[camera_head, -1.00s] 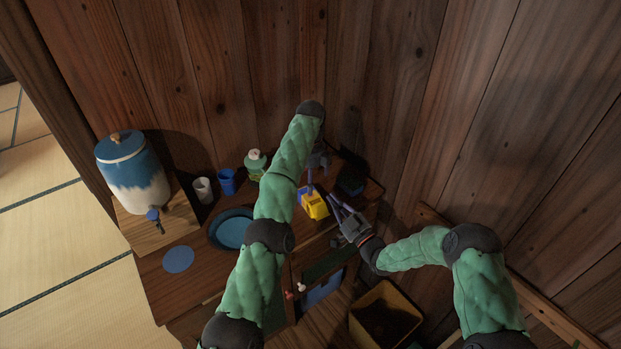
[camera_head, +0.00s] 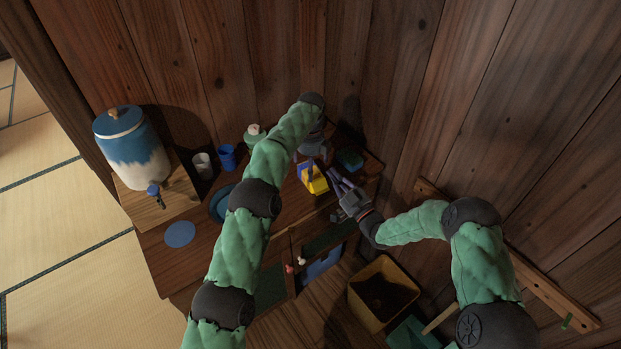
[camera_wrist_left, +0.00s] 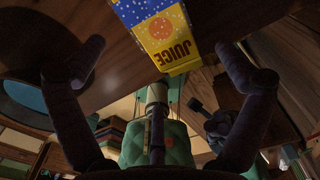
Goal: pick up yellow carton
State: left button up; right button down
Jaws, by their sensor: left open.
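The yellow carton (camera_head: 313,179) stands on the wooden cabinet top, with a blue part on it. In the left wrist view the carton (camera_wrist_left: 166,36) shows the word JUICE and lies between the fingers, towards the top edge. My left gripper (camera_head: 312,160) is just behind the carton in the head view and partly hidden by its own arm. In the left wrist view its fingers (camera_wrist_left: 165,68) are spread wide, with gaps to the carton on both sides. My right gripper (camera_head: 337,181) is just right of the carton, its fingers apart and empty.
A blue plate (camera_head: 219,204), a blue cup (camera_head: 228,157), a white cup (camera_head: 202,166) and a green bottle (camera_head: 254,136) stand left. A dark box (camera_head: 350,159) is behind right. A drink dispenser (camera_head: 132,148) stands at far left. A yellow bin (camera_head: 366,314) is below.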

aim_at(319, 186)
pick_arm(q)
notch_tip(319, 186, down, 7)
jog(key=shift+r, duration=0.2)
dwell(0.3)
jog(key=c, duration=1.4)
pick_arm(e)
jog(key=shift+r, duration=0.6)
pick_arm(q)
jog(key=shift+f, duration=0.1)
pick_arm(e)
jog(key=shift+d, duration=0.1)
jog(key=v, duration=1.2)
